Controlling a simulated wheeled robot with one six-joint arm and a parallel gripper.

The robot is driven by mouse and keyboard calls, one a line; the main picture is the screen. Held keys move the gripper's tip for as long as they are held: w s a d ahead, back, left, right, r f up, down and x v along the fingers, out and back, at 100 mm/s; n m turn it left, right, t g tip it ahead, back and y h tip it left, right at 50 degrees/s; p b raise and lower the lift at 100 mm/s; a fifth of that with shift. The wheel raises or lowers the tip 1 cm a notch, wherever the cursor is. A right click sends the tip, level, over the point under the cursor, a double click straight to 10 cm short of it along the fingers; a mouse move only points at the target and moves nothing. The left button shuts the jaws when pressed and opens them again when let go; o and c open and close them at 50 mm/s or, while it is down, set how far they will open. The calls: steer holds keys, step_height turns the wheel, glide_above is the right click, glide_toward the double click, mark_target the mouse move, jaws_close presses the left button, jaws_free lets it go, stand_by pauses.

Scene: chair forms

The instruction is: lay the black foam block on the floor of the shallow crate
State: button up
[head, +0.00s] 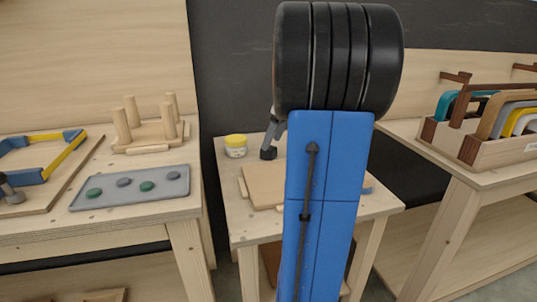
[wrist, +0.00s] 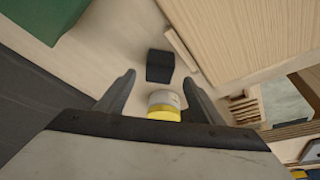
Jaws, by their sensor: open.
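The black foam block (wrist: 160,66) lies on the pale table in the wrist view, ahead of my gripper. My gripper (wrist: 160,84) is open and empty, with a dark finger on either side. The block seems to show in the head view as a small black shape (head: 268,153) below a grey finger. A flat light-wood piece (head: 262,185) with a side strip sits on the middle table and also shows in the wrist view (wrist: 240,35). It may be the shallow crate; I cannot see its floor. My blue arm hides its right part.
A yellow-lidded jar (head: 236,146) stands left of the block and shows between my fingers in the wrist view (wrist: 163,105). The left bench holds a grey tray (head: 130,187) and a peg stand (head: 145,138). A box of clamps (head: 470,148) stands on the right bench.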

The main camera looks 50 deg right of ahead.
steer(key=shift+x, duration=2.75)
steer(key=shift+d, duration=0.1)
steer(key=shift+c, duration=0.6)
steer(key=c, duration=1.1)
steer(key=shift+r, duration=0.15)
step_height(320, 180, up, 10)
steer(key=shift+f, duration=0.1)
